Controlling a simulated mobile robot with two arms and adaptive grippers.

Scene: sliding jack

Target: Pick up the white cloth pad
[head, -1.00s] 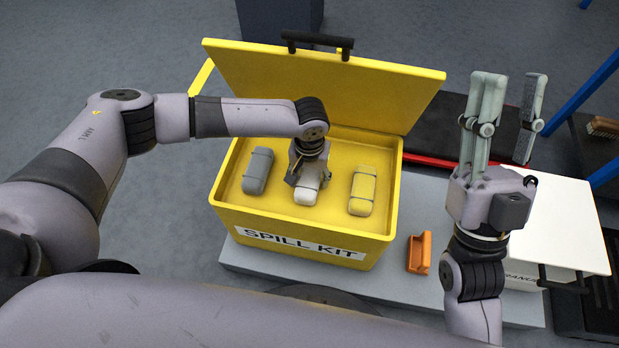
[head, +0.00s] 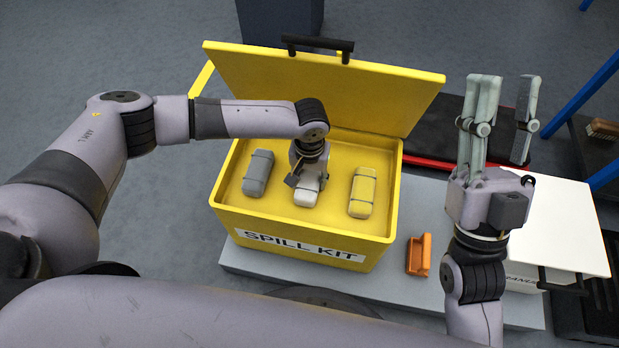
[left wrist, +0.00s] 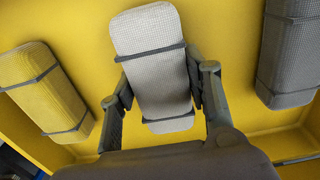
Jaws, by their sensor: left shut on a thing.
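The white cloth pad (head: 306,198) lies in the middle of the yellow spill kit box (head: 300,222), between a grey pad (head: 258,173) and a yellow pad (head: 362,191). My left gripper (head: 309,188) reaches down over it and hides its far part. In the left wrist view, the white pad (left wrist: 155,65) with two dark straps sits between the two fingers (left wrist: 160,95), which press against its sides. My left gripper is shut on it. My right gripper (head: 503,90) is raised at the right, fingers upward and apart, with nothing between them.
The box's yellow lid (head: 320,85) stands open behind, with a black handle (head: 318,44). An orange scoop-like piece (head: 419,255) lies on the grey platform (head: 400,290) right of the box. A white-topped case (head: 560,230) is further right. The box walls surround the pads.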

